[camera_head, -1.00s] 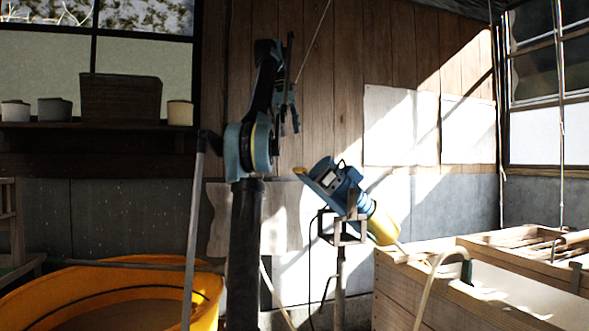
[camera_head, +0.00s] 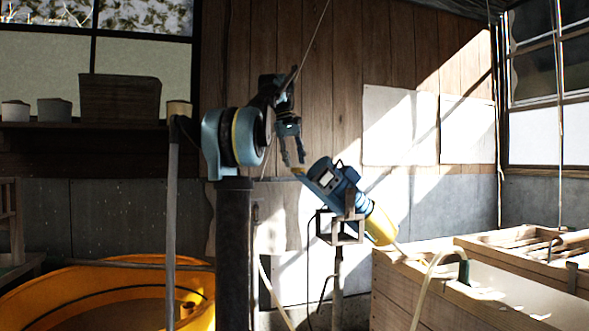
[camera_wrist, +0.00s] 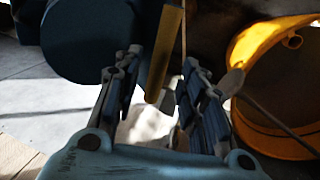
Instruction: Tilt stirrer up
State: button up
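The stirrer (camera_head: 340,188) is a blue motor body with a yellow lower part (camera_head: 380,222), tilted on a metal stand, its lower end pointing down to the right. A small yellow handle end (camera_head: 298,171) sticks out at its upper left. My gripper (camera_head: 293,160) points down just above this end, fingers apart. In the wrist view my gripper (camera_wrist: 158,80) is open, and a yellow bar (camera_wrist: 165,52) shows between and beyond its fingertips. The dark blue rounded body (camera_wrist: 90,40) beside it looks like the motor. I cannot tell whether the fingers touch the bar.
A yellow tub (camera_head: 120,285) stands at the lower left; it also shows in the wrist view (camera_wrist: 262,125). Wooden vats (camera_head: 450,300) with a pale hose stand at the right. A shelf with pots (camera_head: 55,110) is at the upper left.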

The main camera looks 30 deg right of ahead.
jog(key=shift+x, duration=1.4)
grip_shut()
